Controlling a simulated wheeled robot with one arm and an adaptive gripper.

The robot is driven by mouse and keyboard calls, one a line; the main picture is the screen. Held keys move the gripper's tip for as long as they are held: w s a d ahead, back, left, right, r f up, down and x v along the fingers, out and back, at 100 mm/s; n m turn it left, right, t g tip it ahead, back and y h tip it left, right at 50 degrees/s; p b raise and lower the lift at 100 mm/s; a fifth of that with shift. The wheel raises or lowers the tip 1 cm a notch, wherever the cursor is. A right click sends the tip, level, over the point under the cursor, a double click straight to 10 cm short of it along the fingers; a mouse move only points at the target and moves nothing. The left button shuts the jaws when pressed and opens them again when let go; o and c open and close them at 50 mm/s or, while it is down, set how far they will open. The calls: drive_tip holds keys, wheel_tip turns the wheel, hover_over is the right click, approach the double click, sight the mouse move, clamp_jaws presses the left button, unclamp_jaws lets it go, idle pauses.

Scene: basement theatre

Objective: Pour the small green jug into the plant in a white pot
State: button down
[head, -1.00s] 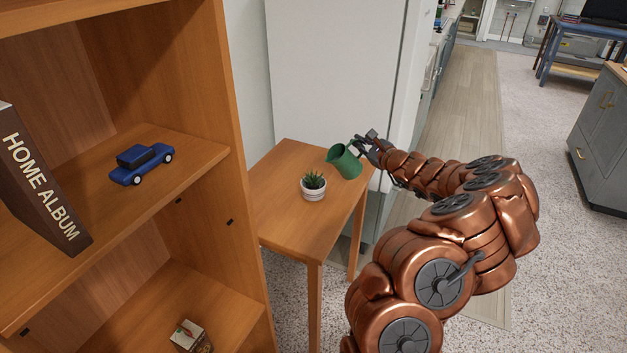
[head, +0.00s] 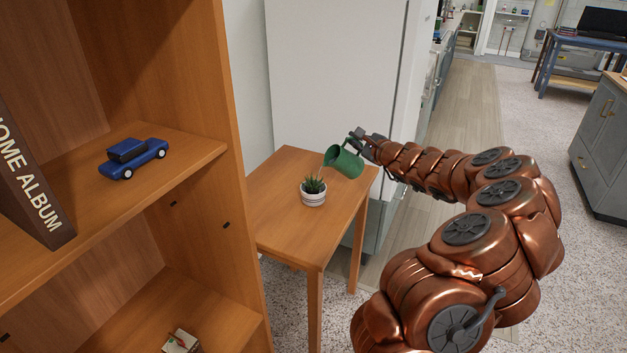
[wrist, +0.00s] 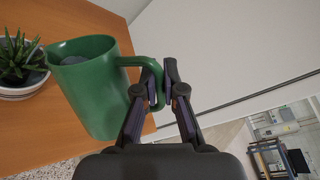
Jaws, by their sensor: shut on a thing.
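The small green jug (head: 347,164) is held above the wooden table and tilted to the left, its mouth toward the plant. A thin pale streak shows between its lip and the plant. The green spiky plant (head: 314,184) stands upright in a white striped pot (head: 313,198) on the table, just left of and below the jug. My gripper (head: 364,147) is to the right of the jug. In the wrist view my gripper (wrist: 160,88) is shut on the handle of the jug (wrist: 90,95); the plant (wrist: 16,58) is beside the jug's mouth.
The wooden table (head: 285,225) is otherwise bare. A wooden shelf (head: 225,170) stands close at the left, with a blue toy car (head: 134,157) and a home album (head: 28,180). A white cabinet or fridge (head: 335,75) stands behind the table.

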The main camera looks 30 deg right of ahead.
drive_tip(key=shift+a+r, duration=0.15)
drive_tip(key=shift+a+r+n+b, duration=0.1)
drive_tip(key=shift+r+n+b, duration=0.1)
drive_tip(key=shift+n+b, duration=0.15)
drive_tip(key=shift+w+a+r+n+h+b, duration=0.15)
drive_tip(key=shift+a+r+n+h+b, duration=0.25)
drive_tip(key=shift+b, duration=0.6)
idle(0.6)
drive_tip(key=shift+d+r+m+p, duration=0.1)
drive_tip(key=shift+d+m+p, duration=0.3)
drive_tip(key=shift+p, duration=0.85)
drive_tip(key=p, duration=0.1)
drive_tip(key=d+f+m+p, duration=0.1)
drive_tip(key=shift+s+f+y+p, duration=0.2)
drive_tip(key=shift+y+p, duration=0.1)
drive_tip(key=shift+y, duration=0.1)
drive_tip(key=shift+d+f+m+p, duration=0.2)
drive_tip(key=shift+f+m+p, duration=0.25)
drive_tip(key=shift+f, duration=0.3)
drive_tip(key=shift+d+f+m+y+p, duration=0.3)
drive_tip(key=shift+m+p, duration=0.2)
drive_tip(key=shift+p, duration=0.2)
drive_tip(key=shift+s+d+f+m+t+p, duration=0.15)
drive_tip(key=shift+d+f+m+t+p, duration=0.15)
drive_tip(key=shift+d+f+m+p, duration=0.35)
